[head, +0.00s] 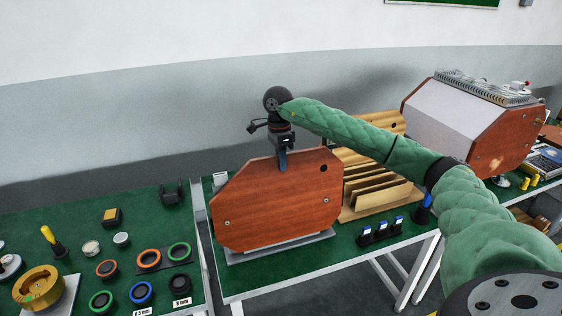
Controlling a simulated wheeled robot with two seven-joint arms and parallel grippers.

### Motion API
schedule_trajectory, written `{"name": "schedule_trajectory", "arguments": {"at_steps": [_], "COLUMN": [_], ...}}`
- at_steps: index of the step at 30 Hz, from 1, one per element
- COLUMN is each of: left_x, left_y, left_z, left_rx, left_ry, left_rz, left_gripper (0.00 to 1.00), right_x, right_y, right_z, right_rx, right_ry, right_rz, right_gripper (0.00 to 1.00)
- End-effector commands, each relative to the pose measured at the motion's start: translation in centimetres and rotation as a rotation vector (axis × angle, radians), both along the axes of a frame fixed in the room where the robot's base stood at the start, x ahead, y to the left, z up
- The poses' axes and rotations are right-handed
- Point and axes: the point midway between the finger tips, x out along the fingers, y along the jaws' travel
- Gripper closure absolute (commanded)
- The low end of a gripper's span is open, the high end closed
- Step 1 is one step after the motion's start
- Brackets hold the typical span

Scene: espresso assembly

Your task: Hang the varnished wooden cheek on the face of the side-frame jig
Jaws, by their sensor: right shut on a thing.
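The varnished wooden cheek (270,208) is a reddish-brown panel with cut corners and small screw-like spots. It stands upright at the left end of the middle table. My right gripper (282,163) comes down from above and is shut on the cheek's top edge. The side-frame jig is mostly hidden behind the cheek; its grey base (280,247) shows along the cheek's lower edge. I cannot tell whether the cheek touches the jig's face or hangs on it. My left gripper is out of view.
A wooden rack (378,192) with slats stands right of the cheek. Blue-topped black pieces (381,231) stand in front of it. A machine body with a wooden side (505,145) is farther right. The left table (60,205) holds several rings and small parts.

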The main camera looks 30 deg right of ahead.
Motion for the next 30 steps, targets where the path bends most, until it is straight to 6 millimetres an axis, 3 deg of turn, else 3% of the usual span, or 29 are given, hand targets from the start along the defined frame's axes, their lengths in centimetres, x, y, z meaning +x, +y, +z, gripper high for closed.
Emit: {"name": "schedule_trajectory", "arguments": {"at_steps": [20,21,24,30], "left_x": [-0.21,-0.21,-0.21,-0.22], "left_y": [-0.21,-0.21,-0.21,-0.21], "left_z": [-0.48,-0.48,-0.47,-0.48], "left_rx": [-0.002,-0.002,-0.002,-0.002], "left_ry": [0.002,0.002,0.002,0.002], "left_rz": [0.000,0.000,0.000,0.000], "left_gripper": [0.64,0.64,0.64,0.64], "right_x": [0.04,0.04,0.03,0.01], "right_y": [-0.03,-0.03,-0.03,-0.02], "right_z": [-0.09,-0.10,-0.14,-0.22], "right_rx": [0.000,0.000,0.000,0.000], "right_ry": [-0.003,-0.003,-0.002,-0.001], "right_rz": [0.000,0.000,0.000,0.000], "right_gripper": [1.00,0.76,0.56,0.56]}}
